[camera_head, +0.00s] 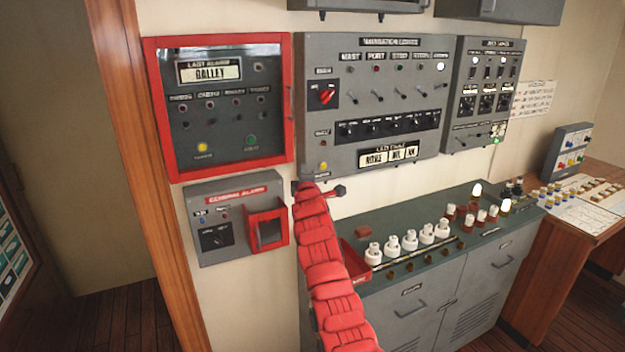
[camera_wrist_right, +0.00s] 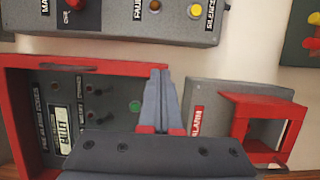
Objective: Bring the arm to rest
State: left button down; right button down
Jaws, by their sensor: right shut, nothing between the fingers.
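My right arm (camera_head: 330,270), in red padding, reaches up from the bottom middle of the head view toward the wall. My right gripper (camera_head: 317,187) is at its far end, below the navigation lights panel (camera_head: 343,75) and right of the general alarm box (camera_head: 232,213); its fingers are mostly hidden there. In the right wrist view the gripper (camera_wrist_right: 160,74) is shut and empty, its fingers together in front of the wall between the red-framed alarm panel (camera_wrist_right: 38,70) and the alarm box (camera_wrist_right: 210,97). I cannot tell its exact distance from the wall. My left gripper is not in view.
The alarm box has a red cover frame (camera_head: 281,219) standing out from it. A grey-green cabinet (camera_head: 400,285) with white knobs, brass fittings and lit lamps stands right of my arm. A wooden desk (camera_head: 590,215) is at the far right. Open floor (camera_head: 115,320) shows at lower left.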

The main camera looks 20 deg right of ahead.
jog(key=s+b, duration=0.1)
jog(key=s, duration=0.4)
jog(key=shift+s+d+f+b, duration=0.1)
jog(key=shift+d+b, duration=0.05)
jog(key=shift+b, duration=0.25)
